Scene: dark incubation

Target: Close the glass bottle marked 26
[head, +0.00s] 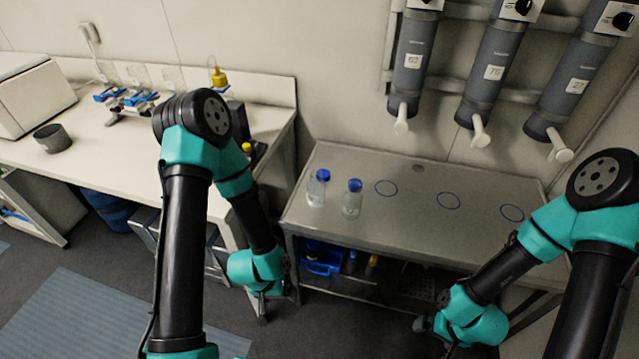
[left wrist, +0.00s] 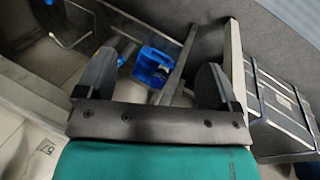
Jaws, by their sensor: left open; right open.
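Two clear glass bottles stand upright at the left of the grey metal table in the head view: a left bottle (head: 316,195) and a right bottle (head: 351,206). Each has a blue cap on top. I cannot read a number on either, nor tell how tightly the caps sit. My left gripper (head: 263,302) is below and left of the table's front edge, apart from both bottles. In the left wrist view it (left wrist: 155,80) is open with nothing between its fingers. My right gripper (head: 424,325) is low in front of the table, open and apart from the bottles.
The metal table (head: 410,220) has several blue rings on its free right part. Grey dispensers (head: 487,75) with spouts hang above it. A blue basket (head: 322,260) sits on its lower shelf and shows in the left wrist view (left wrist: 153,66). A white bench (head: 95,160) stands left.

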